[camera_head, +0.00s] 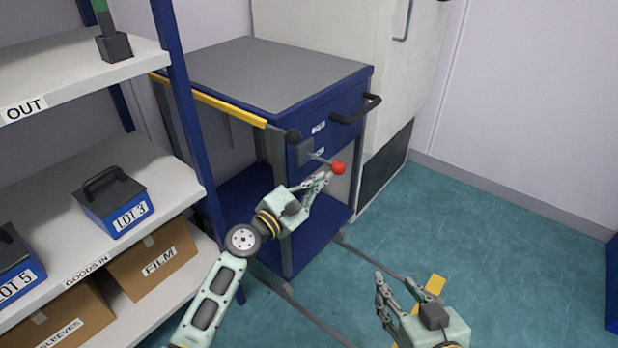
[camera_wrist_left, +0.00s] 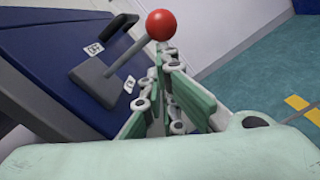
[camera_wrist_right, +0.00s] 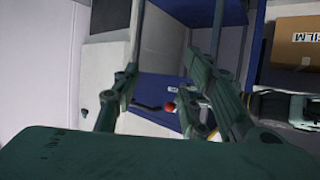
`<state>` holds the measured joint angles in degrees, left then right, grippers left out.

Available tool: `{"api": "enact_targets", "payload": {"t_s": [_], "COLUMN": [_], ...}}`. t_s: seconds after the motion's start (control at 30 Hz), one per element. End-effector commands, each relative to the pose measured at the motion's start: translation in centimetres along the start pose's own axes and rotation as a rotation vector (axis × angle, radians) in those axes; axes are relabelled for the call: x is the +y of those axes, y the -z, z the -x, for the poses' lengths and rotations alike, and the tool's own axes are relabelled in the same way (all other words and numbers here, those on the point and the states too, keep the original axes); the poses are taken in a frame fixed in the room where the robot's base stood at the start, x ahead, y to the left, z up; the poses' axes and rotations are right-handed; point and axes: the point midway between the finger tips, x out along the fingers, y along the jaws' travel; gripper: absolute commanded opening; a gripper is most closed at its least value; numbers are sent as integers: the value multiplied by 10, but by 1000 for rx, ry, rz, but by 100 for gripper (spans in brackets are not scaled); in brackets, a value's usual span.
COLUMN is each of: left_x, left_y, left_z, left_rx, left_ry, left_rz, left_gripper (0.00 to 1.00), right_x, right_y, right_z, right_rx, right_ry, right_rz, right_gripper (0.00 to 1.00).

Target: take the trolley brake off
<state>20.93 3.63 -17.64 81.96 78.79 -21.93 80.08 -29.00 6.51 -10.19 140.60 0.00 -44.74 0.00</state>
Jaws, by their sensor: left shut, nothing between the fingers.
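The blue trolley (camera_head: 322,110) has a grey top. Its brake lever ends in a red ball (camera_head: 338,168) and rises from a grey bracket (camera_head: 304,152) on the trolley's front. My right gripper (camera_head: 396,280) is open and empty, low over the floor. The ball shows small in the right wrist view (camera_wrist_right: 170,107).
A shelf (camera_head: 150,170) with LOT boxes and cartons stands at the left. A yellow bar (camera_head: 215,105) with a black knob runs along the trolley's side. A black handle (camera_head: 357,110) sticks out of its front. The floor at the right is mostly clear.

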Motion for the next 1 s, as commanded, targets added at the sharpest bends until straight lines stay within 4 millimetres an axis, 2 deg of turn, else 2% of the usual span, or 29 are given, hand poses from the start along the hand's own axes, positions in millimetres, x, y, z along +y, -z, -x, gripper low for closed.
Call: {"api": "enact_targets", "payload": {"t_s": [0.17,0.27,0.4,0.5,0.87,1.0], "left_x": [2,2,2,2,4,4], "left_y": [-9,-12,-16,-19,-27,-28], "left_z": [-1,-1,-1,-1,-2,-1], "left_rx": [0,0,1,1,2,1], "left_ry": [-5,-7,-10,-12,-19,-21], "left_rz": [83,129,192,236,365,397], "left_gripper": [0,0,0,0,0,0], "right_x": [8,12,17,19,19,19], "right_y": [-57,-89,-129,-151,-136,-151], "right_z": [22,42,80,111,119,106], "right_rx": [-293,-457,-687,-843,-849,-859], "right_ry": [-18,-27,-40,-48,-47,-45], "right_rz": [-2,-6,-12,-18,-19,-19], "right_gripper": [40,40,40,40,40,40]}}
